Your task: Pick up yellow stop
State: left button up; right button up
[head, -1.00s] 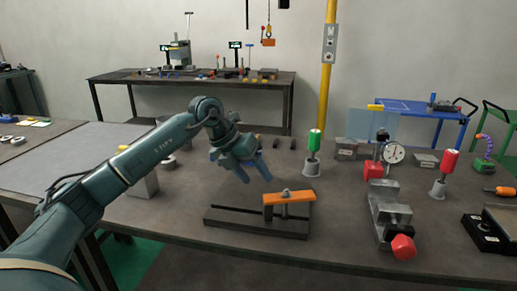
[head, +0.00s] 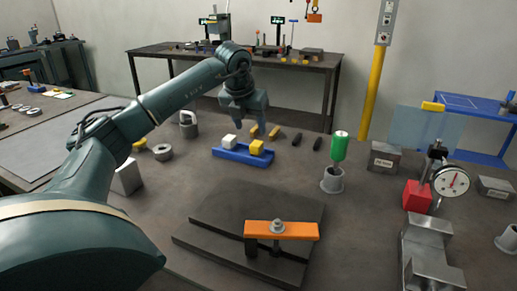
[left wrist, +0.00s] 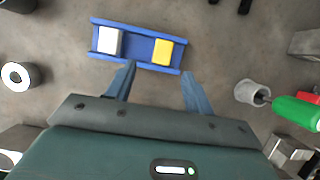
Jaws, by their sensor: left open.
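A yellow block (head: 256,147), which looks like the yellow stop, sits in the right part of a blue tray (head: 240,156). A white block (head: 229,141) sits in its left part. The left wrist view also shows the yellow block (left wrist: 162,52) and the white block (left wrist: 110,41) in the tray (left wrist: 136,38). My left gripper (head: 251,118) is open and empty, pointing down above the tray. In the left wrist view its fingertips (left wrist: 158,71) appear just short of the tray's near edge, on either side of the yellow block's column. My right gripper is not in view.
A green-handled tool (head: 339,150) stands in a grey holder right of the tray. A dark slotted plate with an orange clamp (head: 281,230) lies in front. Small yellow and black pieces lie behind the tray. A dial gauge (head: 450,181) stands at the right.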

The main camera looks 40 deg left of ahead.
aim_at(256, 144)
pick_arm(q)
jog(key=x, duration=0.8)
jog(key=shift+d+f, duration=0.1)
jog(key=shift+d, duration=0.2)
grip_shut()
